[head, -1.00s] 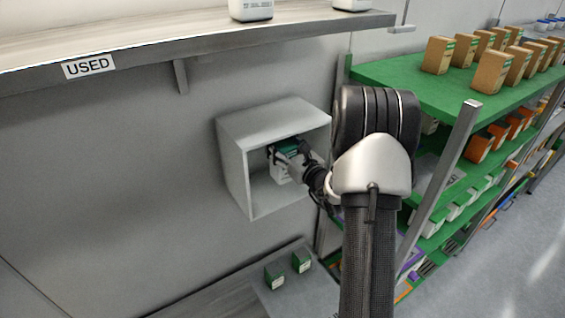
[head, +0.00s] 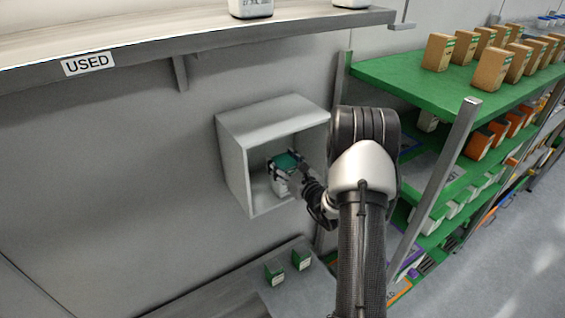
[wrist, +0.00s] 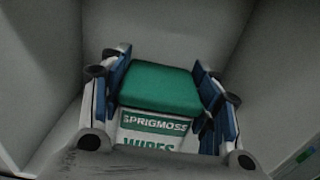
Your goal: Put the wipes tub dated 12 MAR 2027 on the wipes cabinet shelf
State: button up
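The wipes tub (head: 281,184) is white with a green lid and stands inside the small grey wall cabinet (head: 236,165). In the wrist view the tub (wrist: 160,92) shows its green lid and a label reading "SPRIGMOSS WIPES". No date is readable on it. My gripper (head: 287,167) reaches into the cabinet from the right. In the wrist view my gripper's blue-padded fingers (wrist: 163,95) lie on both sides of the tub, close against it. The tub's base is hidden, so I cannot tell whether it touches the cabinet floor.
A shelf labelled "USED" (head: 88,64) runs above the cabinet, with white containers on it. Two small green-and-white boxes (head: 288,267) stand on a lower surface. A green rack (head: 430,85) with brown boxes stands close on the right.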

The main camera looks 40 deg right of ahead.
jog(key=o, duration=0.5)
jog(key=shift+c, duration=0.2)
jog(key=shift+r, duration=0.1)
